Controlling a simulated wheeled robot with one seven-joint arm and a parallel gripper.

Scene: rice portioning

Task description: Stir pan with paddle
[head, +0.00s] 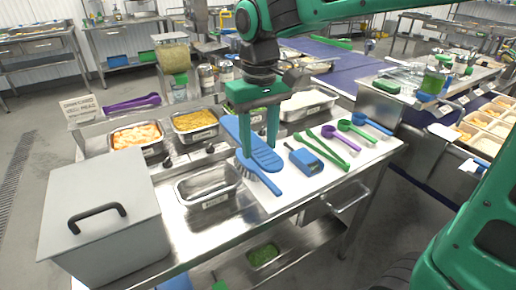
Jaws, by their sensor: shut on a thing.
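My gripper (259,148) has its two green fingers pointing down on either side of a flat blue paddle (262,158), with the fingers closed on it. The paddle slants from upper left to lower right above the white board; whether it touches the board is unclear. Several metal pans stand on the counter: an empty pan (208,186) at the front, a pan of orange pieces (136,136), a pan of yellow corn (195,122), and a pan of white rice (306,103) behind the gripper. The paddle is outside all of them.
A blue brush (262,179) lies just below the gripper. A blue device (304,162), green tongs (322,146) and purple, green and blue scoops (345,142) lie to the right on the white board (293,186). A grey lidded box (105,212) fills the counter's left end.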

